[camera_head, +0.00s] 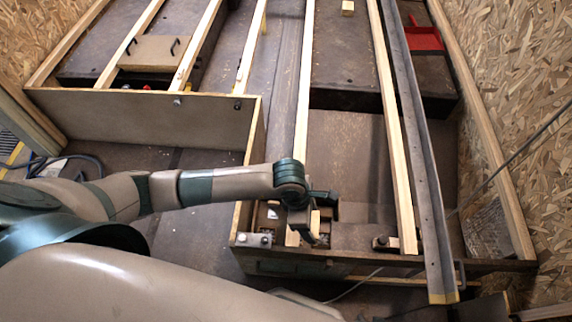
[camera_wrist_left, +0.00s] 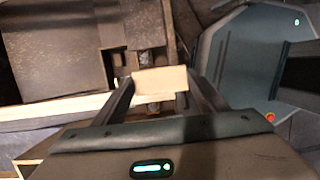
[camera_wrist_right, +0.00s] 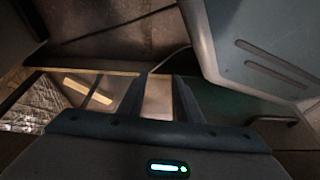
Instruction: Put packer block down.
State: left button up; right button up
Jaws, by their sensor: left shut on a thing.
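The packer block (camera_wrist_left: 160,80) is a small pale wooden block. In the left wrist view it sits between the fingertips of my left gripper (camera_wrist_left: 158,92), which is shut on it. In the head view my left gripper (camera_head: 314,226) is at the near end of the wooden frame, and the block (camera_head: 315,221) shows partly between its fingers. I cannot tell whether the block touches anything below. My right gripper (camera_wrist_right: 158,98) shows only in its wrist view, with its fingers apart and nothing clearly between them.
Long pale timber rails (camera_head: 393,130) run away from me across the frame. A grey metal rail (camera_head: 421,165) lies along the right side. Another small wooden block (camera_head: 347,7) rests at the far end. A red tray (camera_head: 424,39) is at the far right. Chipboard walls (camera_head: 530,100) close both sides.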

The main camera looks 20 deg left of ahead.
pick_arm(q)
jog(key=shift+w+a+r+m, duration=0.15)
jog(key=shift+a+r+m, duration=0.2)
jog(key=shift+m, duration=0.05)
jog(key=a+r+m+g+y+p, duration=0.1)
jog(key=a+r+m+g, duration=0.1)
jog(key=a+r+m, duration=0.4)
jog(key=a+r+m+g+y, duration=0.1)
jog(key=a+r+m, duration=0.5)
jog(key=m, duration=0.8)
notch_tip(320, 180, up, 4)
jog(key=shift+a+f+g+y+p, duration=0.15)
jog(key=shift+a+g+y+p, duration=0.25)
jog(key=shift+g, duration=0.1)
pick_arm(e)
jog(key=shift+w+a+r+t, duration=0.5)
jog(key=shift+w+a+t, duration=0.15)
jog(key=shift+a, duration=0.2)
jog(key=shift+s, duration=0.1)
